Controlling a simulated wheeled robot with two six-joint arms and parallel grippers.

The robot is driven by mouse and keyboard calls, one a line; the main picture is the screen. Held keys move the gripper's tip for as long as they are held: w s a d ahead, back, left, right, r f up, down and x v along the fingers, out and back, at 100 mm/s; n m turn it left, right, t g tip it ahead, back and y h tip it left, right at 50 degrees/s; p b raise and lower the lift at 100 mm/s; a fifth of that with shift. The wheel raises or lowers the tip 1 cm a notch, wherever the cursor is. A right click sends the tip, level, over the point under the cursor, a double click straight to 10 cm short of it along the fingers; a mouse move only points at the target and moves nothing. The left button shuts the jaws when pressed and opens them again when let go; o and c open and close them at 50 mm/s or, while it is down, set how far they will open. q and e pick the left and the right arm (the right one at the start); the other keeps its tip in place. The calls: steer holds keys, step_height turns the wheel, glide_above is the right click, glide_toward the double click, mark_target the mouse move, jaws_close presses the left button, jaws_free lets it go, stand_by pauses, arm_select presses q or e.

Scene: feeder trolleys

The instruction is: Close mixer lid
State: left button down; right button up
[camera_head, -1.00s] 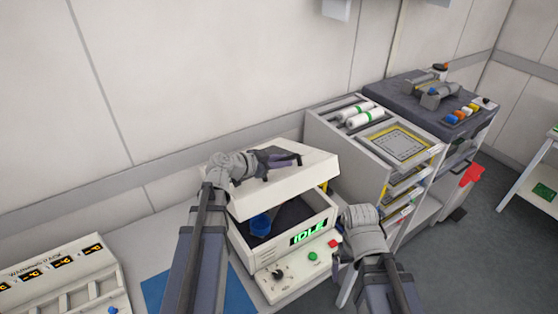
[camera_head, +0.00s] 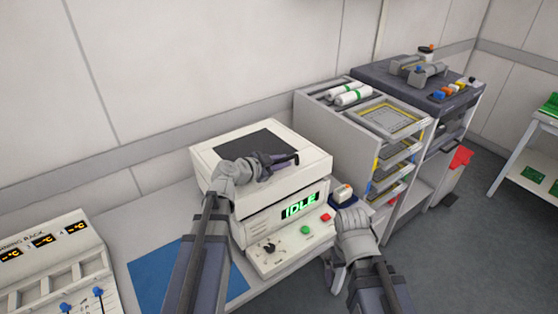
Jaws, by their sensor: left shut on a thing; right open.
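The mixer (camera_head: 262,258) is a white box with a green "IDLE" display (camera_head: 300,206) and a front control panel. Its white lid (camera_head: 312,152), with a dark panel on top, lies down over the body and looks level; the bowl space is hidden. My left gripper (camera_head: 287,161) is at the lid's front right part, shut on it; the exact grip is hard to see. My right gripper (camera_head: 331,275) is open and empty, low to the right of the control panel, partly hidden by its wrist.
A green button (camera_head: 305,229) and a red button (camera_head: 325,217) are on the panel. A small device (camera_head: 343,192) stands right of the mixer. A feeder trolley (camera_head: 325,126) is behind right. A rack (camera_head: 50,265) and blue mat (camera_head: 150,270) are left.

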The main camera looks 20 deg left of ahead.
mark_target(288, 170)
arm_select(q)
steer(key=shift+s+d+f+b, duration=0.2)
steer(key=shift+f+b, duration=0.3)
steer(key=shift+f, duration=0.25)
steer(key=shift+s+d+f+b, duration=0.15)
steer(key=shift+f+b, duration=0.35)
steer(key=shift+f, duration=0.25)
steer(key=shift+s+d, duration=0.1)
steer(key=shift+s, duration=0.05)
arm_select(e)
step_height(288, 170, down, 3)
steer(key=shift+f, duration=0.1)
arm_select(q)
steer(key=shift+f, duration=0.15)
steer(key=c, duration=0.8)
jaws_free()
steer(key=p+v, duration=0.2)
steer(key=v, duration=0.5)
steer(key=shift+s+r, duration=0.2)
steer(key=shift+s, duration=0.1)
arm_select(e)
step_height(288, 170, up, 3)
steer(key=shift+f, duration=0.15)
